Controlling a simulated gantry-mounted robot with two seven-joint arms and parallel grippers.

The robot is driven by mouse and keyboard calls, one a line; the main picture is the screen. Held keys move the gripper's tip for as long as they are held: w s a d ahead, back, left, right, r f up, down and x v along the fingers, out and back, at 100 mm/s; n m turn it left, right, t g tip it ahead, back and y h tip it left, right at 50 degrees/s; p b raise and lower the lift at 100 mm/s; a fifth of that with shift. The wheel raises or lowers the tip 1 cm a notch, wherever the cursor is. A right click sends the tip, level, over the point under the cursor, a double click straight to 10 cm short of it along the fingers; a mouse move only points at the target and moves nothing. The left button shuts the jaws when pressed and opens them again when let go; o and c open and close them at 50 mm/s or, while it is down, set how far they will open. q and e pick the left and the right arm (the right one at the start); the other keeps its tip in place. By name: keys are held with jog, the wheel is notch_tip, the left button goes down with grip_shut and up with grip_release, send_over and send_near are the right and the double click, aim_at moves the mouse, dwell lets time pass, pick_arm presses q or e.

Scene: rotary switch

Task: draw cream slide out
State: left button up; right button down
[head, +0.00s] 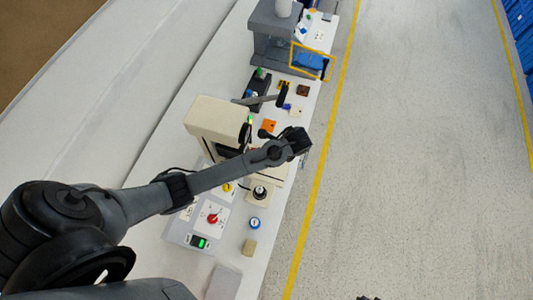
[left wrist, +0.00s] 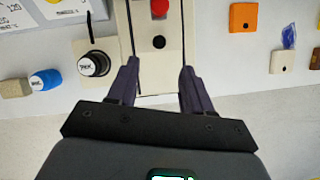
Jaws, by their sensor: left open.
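A cream slide-like panel (left wrist: 150,65) lies between two thin dark lines in the left wrist view. It carries a black round knob (left wrist: 158,42), with a red knob (left wrist: 159,7) farther back. My left gripper (left wrist: 158,78) is open; its two dark fingers point toward the panel's front end, one to each side of it. In the head view my left gripper (head: 301,141) is over the bench's right edge, and my arm hides much of the panel area.
A cream machine housing (head: 215,122) stands behind my left arm. A black knob (left wrist: 93,64), a blue knob (left wrist: 45,79) and a tan block (left wrist: 15,88) sit to the left. An orange block (left wrist: 243,17) is at right. The floor (head: 410,150) is clear.

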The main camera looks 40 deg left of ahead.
pick_arm(q)
jog(key=x, duration=1)
grip_shut()
jog(key=shift+r, duration=0.1)
